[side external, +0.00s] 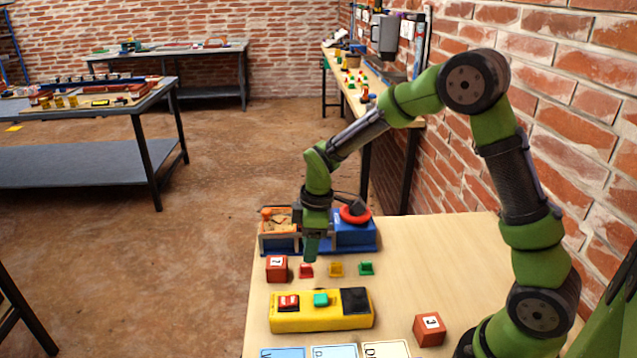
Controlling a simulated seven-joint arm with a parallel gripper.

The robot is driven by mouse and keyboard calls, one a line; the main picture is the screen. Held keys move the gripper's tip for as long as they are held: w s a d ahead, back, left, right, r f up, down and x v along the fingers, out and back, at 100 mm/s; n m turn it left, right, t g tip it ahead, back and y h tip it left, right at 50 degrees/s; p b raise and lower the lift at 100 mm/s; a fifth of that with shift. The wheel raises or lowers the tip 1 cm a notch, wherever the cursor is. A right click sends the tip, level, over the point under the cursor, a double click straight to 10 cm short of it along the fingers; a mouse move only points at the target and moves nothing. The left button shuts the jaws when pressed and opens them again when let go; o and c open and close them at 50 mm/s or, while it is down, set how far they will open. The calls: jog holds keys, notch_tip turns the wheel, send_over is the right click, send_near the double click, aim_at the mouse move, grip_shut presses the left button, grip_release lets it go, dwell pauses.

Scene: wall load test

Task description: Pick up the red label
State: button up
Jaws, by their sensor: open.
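A small red piece (306,271), which looks like the red label, lies on the light wooden table (440,255), between a red numbered cube and a small yellow piece. My gripper (312,257) points down just above and behind the red piece, close to it in the picture. It is open, and nothing shows in it. The fingers are small here, and the exact gap to the red piece cannot be told. A second red piece (288,302) with dark markings sits on a yellow box (320,321).
Small yellow (336,269) and green (366,268) pieces stand to the right. A red cube (276,268) is at left, another (429,329) at front right. A blue container (355,235) stands behind. Cards (334,351) lie in front.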

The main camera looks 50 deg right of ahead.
aim_at(306, 265)
jog(key=f, duration=0.5)
jog(key=shift+w+a+f, duration=0.3)
jog(key=shift+w+f, duration=0.05)
jog(key=shift+c, duration=0.2)
grip_shut()
